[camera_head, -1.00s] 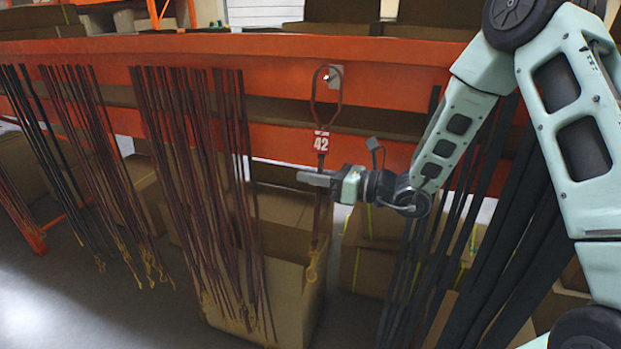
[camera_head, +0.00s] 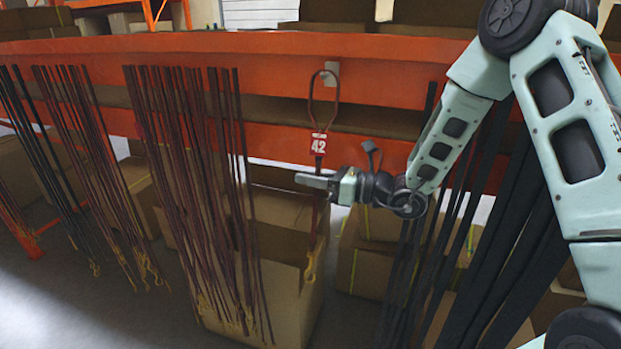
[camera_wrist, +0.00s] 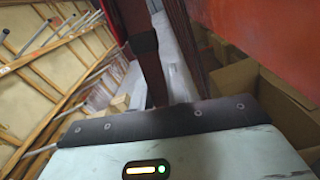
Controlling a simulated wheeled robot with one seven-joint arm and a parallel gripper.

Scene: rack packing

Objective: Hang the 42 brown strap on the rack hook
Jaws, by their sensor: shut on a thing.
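The brown strap (camera_head: 317,215) hangs upright, with a loop at its top, a red and white 42 tag (camera_head: 319,145) below the loop, and a yellowish lower end. My gripper (camera_head: 314,181) reaches in from the right and is shut on the strap below the tag. The wrist view shows the strap (camera_wrist: 149,70) as a dark band rising from the jaws. The loop's top lies in front of or at a small pale hook plate (camera_head: 332,70) on the orange beam. The hook itself is not clear, and I cannot tell whether the loop is around it.
The orange rack beam (camera_head: 200,45) runs across behind the strap. Several reddish-brown straps (camera_head: 190,170) hang close to the left. Black straps (camera_head: 500,220) hang to the right, behind my arm. Open cardboard boxes (camera_head: 285,290) stand below.

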